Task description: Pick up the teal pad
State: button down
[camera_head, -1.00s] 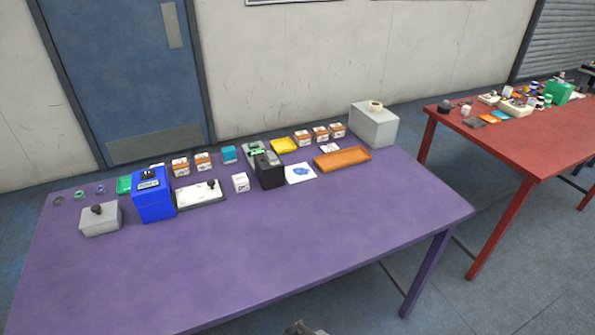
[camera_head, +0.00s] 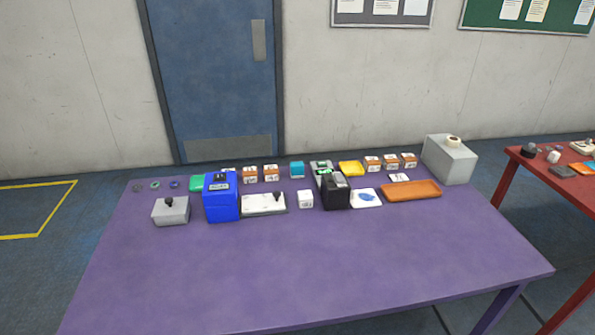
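A small teal block (camera_head: 297,169) stands near the back of the purple table (camera_head: 300,265), between a row of small orange-and-white boxes and a grey device with a green part. It is the clearest teal thing on this table; at this size I cannot tell whether it is a pad. A flat blue-teal piece (camera_head: 590,166) also shows at the right picture edge on the red table, partly cut off. My gripper is not in view.
In front stand a blue box (camera_head: 221,198), a white-topped tray (camera_head: 263,204), a small white box (camera_head: 305,199) and a black device (camera_head: 335,192). An orange tray (camera_head: 411,190) and a grey box (camera_head: 449,159) are at the right. The table's front half is clear.

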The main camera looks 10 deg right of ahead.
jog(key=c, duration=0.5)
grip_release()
